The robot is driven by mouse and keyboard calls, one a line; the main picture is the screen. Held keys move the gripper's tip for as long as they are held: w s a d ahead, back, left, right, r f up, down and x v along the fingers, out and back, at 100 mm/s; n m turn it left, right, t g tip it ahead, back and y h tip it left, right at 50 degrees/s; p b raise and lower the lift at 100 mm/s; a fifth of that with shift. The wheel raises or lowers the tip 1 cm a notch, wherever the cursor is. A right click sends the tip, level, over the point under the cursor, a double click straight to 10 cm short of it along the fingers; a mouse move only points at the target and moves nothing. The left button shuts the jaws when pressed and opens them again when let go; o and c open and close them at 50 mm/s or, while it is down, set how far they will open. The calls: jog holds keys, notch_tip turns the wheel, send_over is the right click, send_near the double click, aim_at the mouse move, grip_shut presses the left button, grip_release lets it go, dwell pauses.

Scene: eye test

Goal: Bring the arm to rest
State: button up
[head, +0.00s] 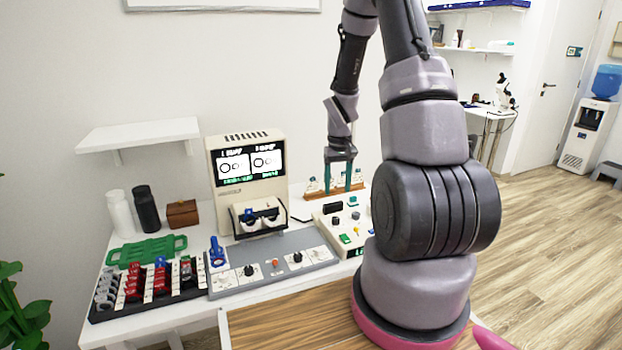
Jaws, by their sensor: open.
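My gripper (341,175) is at the end of my arm, near the middle of the head view. Its two teal fingers point down and stand apart with nothing seen between them. It hangs above the back of the white table (150,331), in front of or over a small wooden rack with little bottles (318,193); I cannot tell whether it touches the rack. My arm rises from its base at the right and bends over at the top, where the picture cuts it off.
A beige eye-test machine (215,160) with a lit screen stands left of my gripper. In front are a grey control panel (232,283), a black tray of lenses (200,287) and a beige button box (357,237). A white shelf (140,134) hangs at left. Open floor lies at right.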

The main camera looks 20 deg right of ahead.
jog(key=s+a+r+m+t, duration=0.1)
jog(key=s+a+r+t, duration=0.15)
jog(key=r, duration=0.75)
jog(key=s+a+r+t, duration=0.1)
jog(key=s+a+r, duration=0.15)
jog(key=r, duration=0.75)
jog(key=s+a+r+m+t+y, duration=0.1)
jog(key=s+a+r+t, duration=0.1)
jog(key=s+a+r, duration=0.2)
jog(key=s+a+r+t+y, duration=0.1)
jog(key=s+a+r, duration=0.3)
jog(key=s+r, duration=0.6)
jog(key=shift+s+a+m+t, duration=0.15)
jog(key=shift+s+m+t, duration=0.25)
jog(key=shift+s, duration=0.25)
dwell(0.9)
